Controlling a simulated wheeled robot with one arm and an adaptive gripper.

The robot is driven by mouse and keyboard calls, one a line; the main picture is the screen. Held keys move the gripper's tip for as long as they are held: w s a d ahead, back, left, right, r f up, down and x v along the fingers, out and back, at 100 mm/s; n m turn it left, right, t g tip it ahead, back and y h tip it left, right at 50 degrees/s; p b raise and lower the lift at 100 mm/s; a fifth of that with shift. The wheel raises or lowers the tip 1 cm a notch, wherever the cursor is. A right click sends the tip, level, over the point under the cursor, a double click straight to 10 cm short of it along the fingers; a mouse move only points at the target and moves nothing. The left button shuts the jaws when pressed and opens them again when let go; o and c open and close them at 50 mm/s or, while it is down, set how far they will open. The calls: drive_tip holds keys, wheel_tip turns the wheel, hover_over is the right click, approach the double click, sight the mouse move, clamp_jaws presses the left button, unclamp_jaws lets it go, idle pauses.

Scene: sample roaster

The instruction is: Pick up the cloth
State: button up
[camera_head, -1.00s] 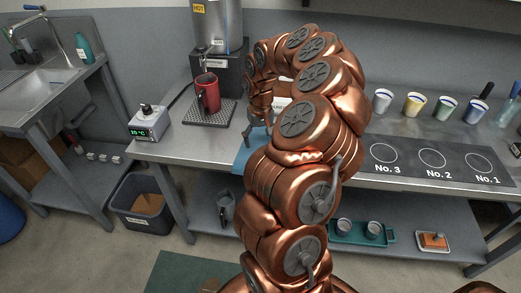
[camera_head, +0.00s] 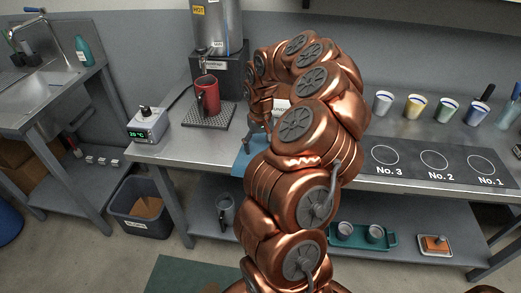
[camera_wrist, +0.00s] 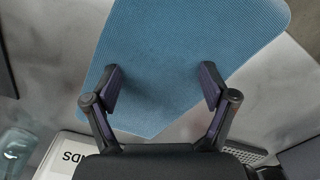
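The cloth (camera_wrist: 180,50) is a flat blue ribbed piece on the grey counter, filling the upper middle of the wrist view. In the head view the cloth (camera_head: 247,160) shows only partly, left of my copper arm, which hides the rest. My gripper (camera_wrist: 162,88) is open, with its two dark fingers spread apart over the near part of the cloth. Nothing is between the fingers except the cloth's surface behind them. I cannot tell whether the fingertips touch it. In the head view my gripper (camera_head: 257,132) points down at the cloth, partly hidden.
A red mug (camera_head: 207,97) stands on a drip grate (camera_head: 209,117) under the hot water dispenser (camera_head: 216,35). A small scale-like device (camera_head: 148,127) is at the counter's left. Several cups stand behind the numbered mat (camera_head: 434,160). A white labelled box (camera_wrist: 52,158) lies near my gripper.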

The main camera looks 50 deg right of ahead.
drive_tip(key=c, duration=1.3)
drive_tip(key=shift+r, duration=0.35)
drive_tip(key=shift+c, duration=0.3)
wheel_tip(320, 180, up, 11)
drive_tip(key=p, duration=0.3)
drive_tip(key=shift+r, duration=0.15)
clamp_jaws()
